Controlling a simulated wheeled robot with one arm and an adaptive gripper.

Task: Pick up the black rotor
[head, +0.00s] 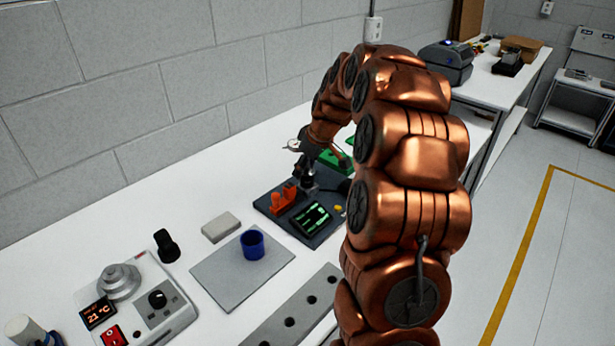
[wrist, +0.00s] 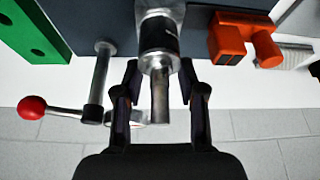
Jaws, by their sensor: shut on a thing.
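The black rotor (wrist: 160,38) appears to be the black-and-silver cylinder with a thin silver shaft in the wrist view. It stands over the dark board (head: 268,205). My gripper (wrist: 159,78) has one finger on each side of the rotor's lower body, with the shaft between the fingers. It is shut on the rotor. In the head view my gripper (head: 308,155) is above the back of the board, and the rotor (head: 308,180) shows small and dark below it. Whether the rotor touches the board cannot be told.
An orange clamp-like block (wrist: 243,42) sits beside the rotor. A metal lever with a red ball (wrist: 32,107) and a green block (wrist: 32,30) are on the other side. A blue cup (head: 252,243) stands on a grey plate (head: 215,282). A black knob-shaped piece (head: 166,246) is further left.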

